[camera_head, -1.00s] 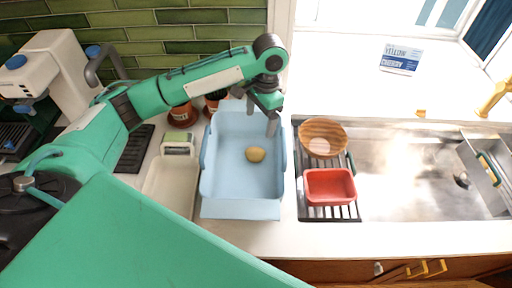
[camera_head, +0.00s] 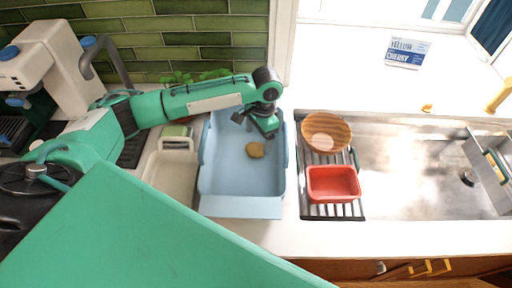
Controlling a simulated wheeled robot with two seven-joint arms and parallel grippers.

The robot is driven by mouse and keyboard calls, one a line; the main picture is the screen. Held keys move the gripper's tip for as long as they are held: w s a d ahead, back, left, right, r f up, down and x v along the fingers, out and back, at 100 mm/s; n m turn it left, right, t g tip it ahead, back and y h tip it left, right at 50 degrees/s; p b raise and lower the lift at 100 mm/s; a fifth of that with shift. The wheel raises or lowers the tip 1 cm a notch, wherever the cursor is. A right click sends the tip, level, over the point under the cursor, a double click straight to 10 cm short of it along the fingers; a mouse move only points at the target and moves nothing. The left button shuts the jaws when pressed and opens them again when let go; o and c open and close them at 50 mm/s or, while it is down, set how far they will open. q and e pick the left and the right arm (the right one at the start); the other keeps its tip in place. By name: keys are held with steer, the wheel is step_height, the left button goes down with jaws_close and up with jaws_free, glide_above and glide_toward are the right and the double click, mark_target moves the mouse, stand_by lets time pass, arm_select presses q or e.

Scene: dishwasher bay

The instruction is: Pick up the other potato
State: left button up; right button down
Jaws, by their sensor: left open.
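A small yellow-brown potato (camera_head: 255,150) lies in the blue tray (camera_head: 240,207), in its upper right half. My left gripper (camera_head: 254,126) reaches in from the left over the far part of the tray. Its jaws are open, just beyond the potato, and they hold nothing that I can see. In the wooden bowl (camera_head: 341,128) on the drying rack lies a pale round thing (camera_head: 322,143), which I cannot identify for certain. My right gripper is not in view.
A red basin (camera_head: 333,184) sits on the black rack (camera_head: 350,211) beside the steel sink (camera_head: 410,180). A pale tray (camera_head: 168,172) stands left of the blue tray. A coffee machine (camera_head: 50,65) is at far left. The counter in front is clear.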

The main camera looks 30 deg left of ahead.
mark_target(256, 145)
arm_select(q)
steer(key=shift+s+f+p, duration=0.15)
steer(key=shift+f+p, duration=0.15)
steer(key=shift+p, duration=0.05)
steer(key=f, duration=0.1)
steer(key=f+p, duration=0.1)
steer(key=f, duration=0.1)
steer(key=shift+s+a+f, duration=0.1)
steer(key=shift+s+f, duration=0.15)
steer(key=shift+s, duration=0.05)
steer(key=shift+f, duration=0.45)
steer(key=c, duration=1.1)
